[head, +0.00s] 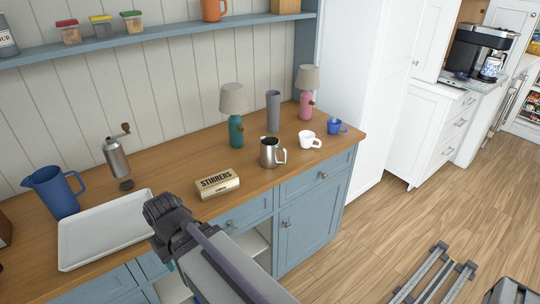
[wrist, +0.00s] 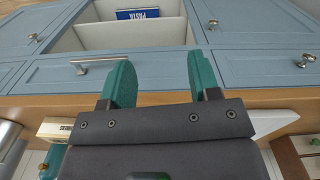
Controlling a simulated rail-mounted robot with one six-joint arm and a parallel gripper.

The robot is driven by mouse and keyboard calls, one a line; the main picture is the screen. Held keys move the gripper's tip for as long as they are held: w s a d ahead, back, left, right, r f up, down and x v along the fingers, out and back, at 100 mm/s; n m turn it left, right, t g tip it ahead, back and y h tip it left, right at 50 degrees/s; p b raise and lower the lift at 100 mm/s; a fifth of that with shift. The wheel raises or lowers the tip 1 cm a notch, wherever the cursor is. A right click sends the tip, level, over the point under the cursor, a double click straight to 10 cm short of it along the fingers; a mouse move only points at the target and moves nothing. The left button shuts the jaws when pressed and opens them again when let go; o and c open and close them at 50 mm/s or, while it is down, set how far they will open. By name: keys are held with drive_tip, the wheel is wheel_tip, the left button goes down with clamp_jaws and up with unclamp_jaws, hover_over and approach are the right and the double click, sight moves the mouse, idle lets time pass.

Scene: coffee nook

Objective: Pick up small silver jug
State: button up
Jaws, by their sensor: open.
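The small silver jug (head: 270,152) stands upright on the wooden counter in the head view, its handle to the right. My gripper shows in the wrist view (wrist: 155,85) with two green fingers apart and nothing between them. It faces the blue cabinet fronts at the counter edge. In the head view my arm reaches up from the bottom to the counter's front edge, left of and nearer than the jug. The fingers are hidden there behind the wrist. A silver edge at the left of the wrist view may be the jug; I cannot tell.
A stirrers box (head: 217,184) stands left of the jug. A white cup (head: 309,140), blue mug (head: 336,126), grey tumbler (head: 273,111), teal lamp (head: 235,130) and pink lamp (head: 306,105) are nearby. A white tray (head: 75,250) and blue pitcher (head: 53,191) are at left.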

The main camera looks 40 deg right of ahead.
idle(0.3)
drive_tip(key=c, duration=0.7)
